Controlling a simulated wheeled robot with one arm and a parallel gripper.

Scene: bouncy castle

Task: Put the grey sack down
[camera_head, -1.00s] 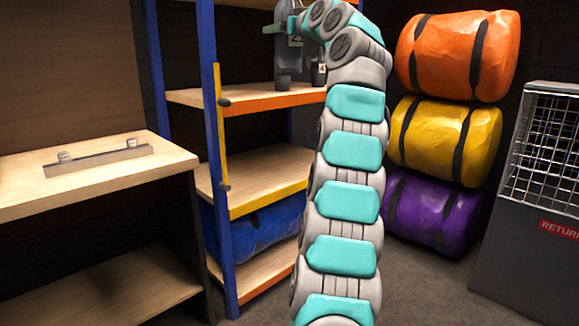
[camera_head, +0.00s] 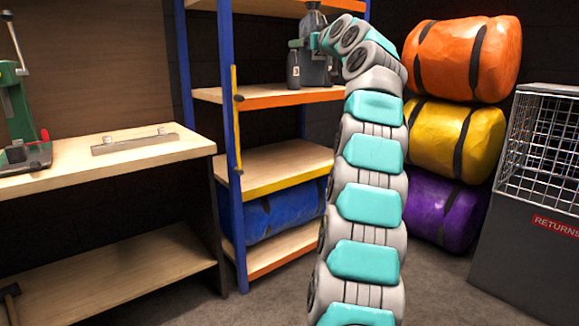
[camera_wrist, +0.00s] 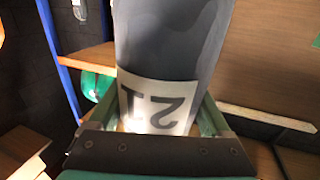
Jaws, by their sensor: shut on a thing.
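The grey sack (camera_head: 316,70) is in my gripper (camera_head: 300,44), in front of the blue-posted rack in the head view. My arm's top links hide part of it. In the wrist view the sack (camera_wrist: 172,50) is upright between the two fingers (camera_wrist: 168,122), and a white label with dark digits shows upside down on it. The gripper is shut on the sack. The head view does not settle whether the sack touches the rack's orange-edged board (camera_head: 262,98) or hangs before it.
A wooden bench (camera_head: 110,158) at left bears a metal bar (camera_head: 135,144) and a green tool (camera_head: 22,110). A blue roll (camera_head: 275,217) lies low in the rack. Orange, yellow and purple rolls (camera_head: 465,60) are stacked behind my arm. A returns cage (camera_head: 535,220) stands right.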

